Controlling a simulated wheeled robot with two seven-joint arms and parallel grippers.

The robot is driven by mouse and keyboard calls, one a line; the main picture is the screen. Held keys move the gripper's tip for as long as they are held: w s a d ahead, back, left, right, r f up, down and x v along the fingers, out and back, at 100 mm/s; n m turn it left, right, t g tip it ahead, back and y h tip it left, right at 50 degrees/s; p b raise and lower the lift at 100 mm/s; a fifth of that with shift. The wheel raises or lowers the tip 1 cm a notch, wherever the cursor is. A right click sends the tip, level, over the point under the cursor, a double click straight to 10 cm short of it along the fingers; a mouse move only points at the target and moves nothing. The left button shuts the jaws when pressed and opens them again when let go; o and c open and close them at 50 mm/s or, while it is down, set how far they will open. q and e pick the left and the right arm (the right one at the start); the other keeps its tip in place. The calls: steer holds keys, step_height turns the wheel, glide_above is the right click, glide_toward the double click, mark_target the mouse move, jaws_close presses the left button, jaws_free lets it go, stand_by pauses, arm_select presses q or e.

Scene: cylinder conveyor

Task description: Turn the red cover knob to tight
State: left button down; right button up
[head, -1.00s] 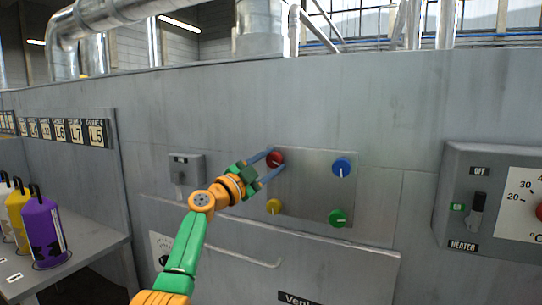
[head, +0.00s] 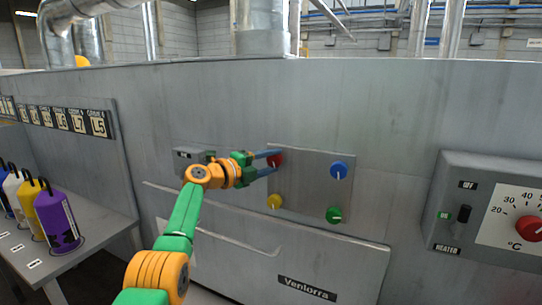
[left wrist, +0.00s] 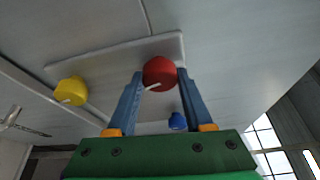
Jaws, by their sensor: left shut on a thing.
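The red cover knob (head: 276,159) is at the upper left of a metal plate (head: 312,187) on the grey wall. My left gripper (head: 273,162) has its two blue fingers on either side of the knob and is shut on it. In the left wrist view the red knob (left wrist: 159,71) sits between the fingertips (left wrist: 160,80), its white pointer line slanting to the lower left. In the head view the fingers partly hide the knob, and its pointer is hard to read. My right gripper is not in view.
The plate also carries a blue knob (head: 339,170), a yellow knob (head: 274,202) and a green knob (head: 334,215). A heater box (head: 450,210) juts out at the right. A table with several bottles (head: 57,222) stands at the left.

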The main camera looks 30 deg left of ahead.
mark_target(272, 164)
arm_select(q)
steer(key=shift+m+g+p, duration=0.3)
steer(key=shift+m, duration=0.2)
stand_by(0.3)
steer(key=shift+c, duration=1.5)
jaws_free()
steer(key=s+b, duration=0.2)
steer(key=b, duration=0.1)
steer(key=a+b, duration=0.1)
steer(key=shift+s+f, duration=0.25)
steer(key=shift+s, duration=0.15)
steer(key=b+v, duration=0.1)
steer(key=v, duration=0.1)
steer(key=r+b+v, duration=0.1)
steer(key=v, duration=0.1)
